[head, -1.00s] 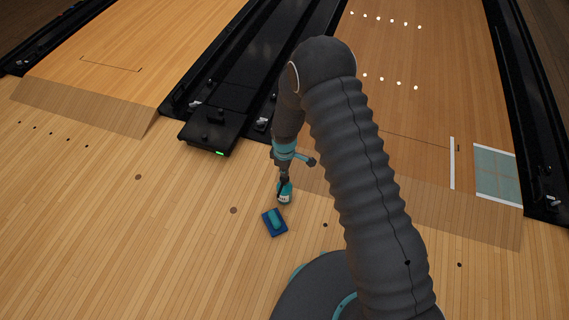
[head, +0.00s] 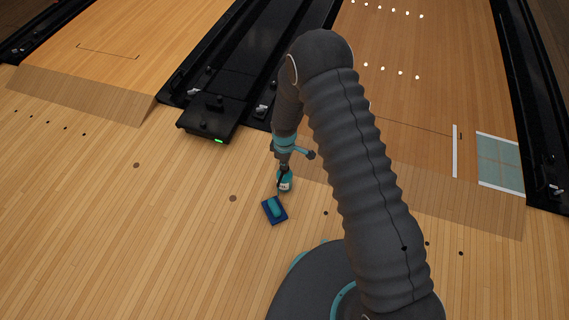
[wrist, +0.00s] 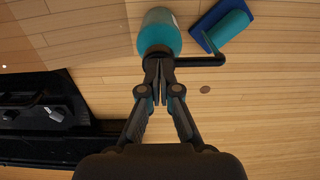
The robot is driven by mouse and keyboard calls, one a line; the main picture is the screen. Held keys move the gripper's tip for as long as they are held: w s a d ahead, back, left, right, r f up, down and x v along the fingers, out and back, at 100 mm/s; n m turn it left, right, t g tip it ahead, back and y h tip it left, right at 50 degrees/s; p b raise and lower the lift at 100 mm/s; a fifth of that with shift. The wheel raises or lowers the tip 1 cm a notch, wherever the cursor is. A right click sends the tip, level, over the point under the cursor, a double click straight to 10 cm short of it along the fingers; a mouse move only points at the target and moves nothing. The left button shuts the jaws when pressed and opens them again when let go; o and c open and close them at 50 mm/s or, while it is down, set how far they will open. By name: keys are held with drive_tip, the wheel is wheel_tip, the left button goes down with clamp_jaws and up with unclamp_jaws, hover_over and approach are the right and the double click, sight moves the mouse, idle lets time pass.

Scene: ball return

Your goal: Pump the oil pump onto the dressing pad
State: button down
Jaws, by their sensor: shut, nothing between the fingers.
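The oil pump (head: 285,183) is a teal bottle with a pale label, upright on the wooden floor. In the wrist view its teal body (wrist: 158,30) shows at the top, with a dark spout (wrist: 202,62) pointing right. My gripper (wrist: 158,66) is shut and empty, its fingertips over the pump's top; whether they touch it I cannot tell. The dressing pad is the teal block (head: 274,207) on a dark blue base, just in front of the bottle; it also shows at the upper right of the wrist view (wrist: 228,31). The spout points towards the pad.
A black ball return unit (head: 207,122) with a green light stands back left, between the lanes. A teal panel with white edges (head: 500,163) lies at the right. The floor to the left of the pad is clear.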

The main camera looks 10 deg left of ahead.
wheel_tip(320, 180, up, 14)
drive_tip(key=p, duration=0.2)
idle(0.6)
